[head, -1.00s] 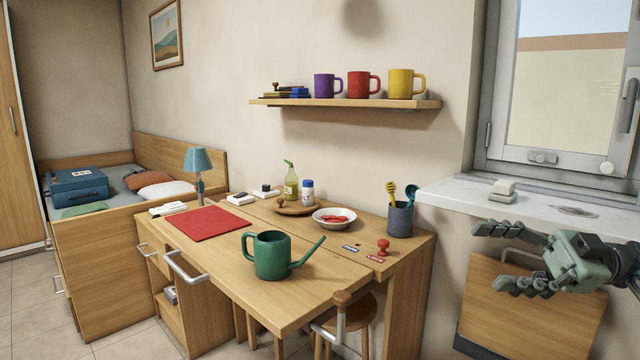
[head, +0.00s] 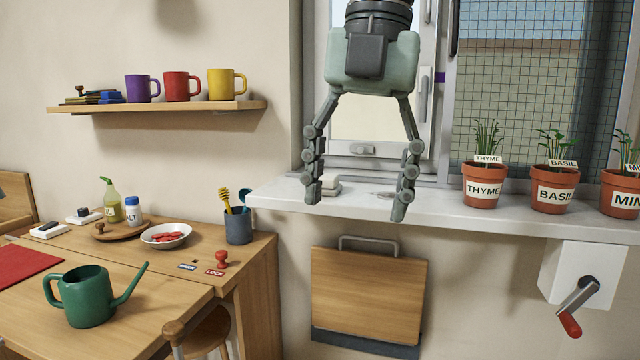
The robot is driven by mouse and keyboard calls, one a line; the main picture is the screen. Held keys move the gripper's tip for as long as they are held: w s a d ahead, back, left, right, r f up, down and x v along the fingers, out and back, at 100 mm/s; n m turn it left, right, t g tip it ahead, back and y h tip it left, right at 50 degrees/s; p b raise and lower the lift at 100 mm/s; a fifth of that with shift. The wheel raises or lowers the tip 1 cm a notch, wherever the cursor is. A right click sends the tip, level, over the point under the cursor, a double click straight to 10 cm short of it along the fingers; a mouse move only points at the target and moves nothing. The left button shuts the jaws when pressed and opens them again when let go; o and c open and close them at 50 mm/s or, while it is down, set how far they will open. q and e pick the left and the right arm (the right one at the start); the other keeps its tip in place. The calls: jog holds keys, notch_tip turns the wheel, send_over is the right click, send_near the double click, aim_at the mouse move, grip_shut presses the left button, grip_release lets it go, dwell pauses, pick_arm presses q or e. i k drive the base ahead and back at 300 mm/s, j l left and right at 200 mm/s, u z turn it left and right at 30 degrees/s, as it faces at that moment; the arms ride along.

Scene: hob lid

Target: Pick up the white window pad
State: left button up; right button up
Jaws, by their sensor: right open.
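My left gripper is not in view.
Potted herbs, with thyme (head: 483,186) nearest, stand on the sill to the right. A wooden board (head: 367,293) hangs below the sill, and a white crank box (head: 583,272) is at the right.

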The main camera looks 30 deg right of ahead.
aim_at(331, 187)
jog(key=i+l, duration=1.05)
jog(key=i, duration=0.1)
